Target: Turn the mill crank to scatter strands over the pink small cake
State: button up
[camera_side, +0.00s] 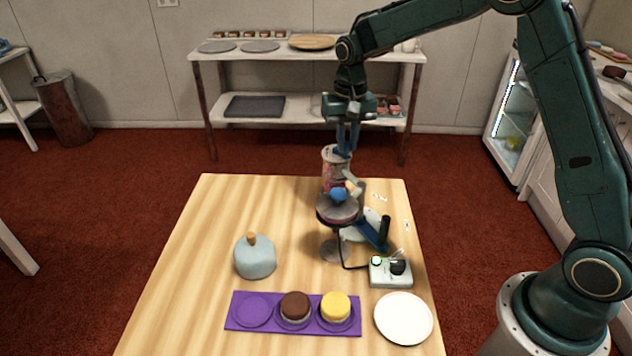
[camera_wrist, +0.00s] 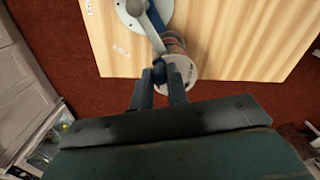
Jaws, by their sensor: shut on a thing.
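The mill (camera_side: 333,171), a pale cylinder with coloured specks, stands near the top of the stand at the table's far right. My gripper (camera_side: 343,153) is above it with its fingers down at its top. The wrist view shows my gripper (camera_wrist: 167,80) shut on what appears to be the mill crank; the fingers hide most of it. A pinkish band, probably the pink small cake (camera_side: 336,218), shows below the mill on the stand, largely hidden by a grey disc (camera_side: 332,206).
A purple tray (camera_side: 273,326) holds a brown cake (camera_side: 295,306) and a yellow cake (camera_side: 336,306). A blue dome (camera_side: 255,260) stands left of the stand. A small control box (camera_side: 390,280) and a white plate (camera_side: 403,318) are at right. The table's left side is mostly clear.

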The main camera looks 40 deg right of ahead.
jog(key=shift+w+r, duration=0.1)
jog(key=shift+w, duration=0.05)
jog(key=shift+w+d, duration=0.1)
jog(key=shift+d, duration=0.55)
jog(key=shift+w+d, duration=0.4)
jog(key=shift+d, duration=0.1)
dwell(0.4)
